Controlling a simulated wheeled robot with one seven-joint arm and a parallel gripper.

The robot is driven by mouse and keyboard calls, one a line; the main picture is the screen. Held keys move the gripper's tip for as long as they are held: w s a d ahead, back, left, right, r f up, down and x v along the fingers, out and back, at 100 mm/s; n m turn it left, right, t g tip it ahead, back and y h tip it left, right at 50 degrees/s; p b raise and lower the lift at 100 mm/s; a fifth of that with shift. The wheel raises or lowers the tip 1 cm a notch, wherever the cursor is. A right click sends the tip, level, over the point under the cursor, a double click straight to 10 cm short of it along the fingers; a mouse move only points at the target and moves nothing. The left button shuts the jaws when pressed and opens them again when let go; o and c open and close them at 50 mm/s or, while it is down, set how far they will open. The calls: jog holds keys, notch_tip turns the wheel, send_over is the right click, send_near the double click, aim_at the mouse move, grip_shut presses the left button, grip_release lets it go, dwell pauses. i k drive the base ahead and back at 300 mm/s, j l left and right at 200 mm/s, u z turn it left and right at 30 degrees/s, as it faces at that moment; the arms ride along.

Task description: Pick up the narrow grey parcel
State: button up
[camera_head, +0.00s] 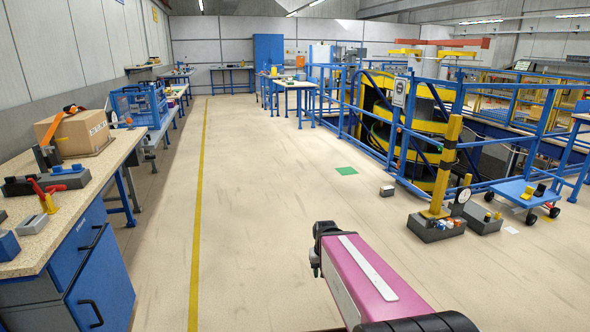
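I cannot single out the narrow grey parcel for certain. A small light grey block (32,224) lies on the bench top at the left edge, beside red and yellow tools. A small box (387,190) with a pale top and brownish side lies on the floor right of centre. My gripper (316,262) is the dark end of my pink arm at the lower middle, above the open floor and apart from both. Its fingers are too small and dark to show whether they are open.
A workbench (78,190) with a cardboard box (75,132) runs along the left. Blue railings (425,130) enclose the spiral conveyor (378,137) at right. A yellow post (442,170) and a blue cart (521,194) stand before it. The middle floor is clear.

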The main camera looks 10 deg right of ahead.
aim_at(385, 191)
jog(key=i, duration=1.75)
jog(key=i+z, duration=0.1)
jog(key=i, duration=0.5)
jog(key=i+j+z, duration=0.1)
jog(key=i, duration=0.45)
jog(key=i+j+z, duration=0.1)
jog(key=i, duration=0.45)
jog(key=i+j+z, duration=0.2)
jog(key=i+z, duration=0.2)
jog(key=i+j+z, duration=0.8)
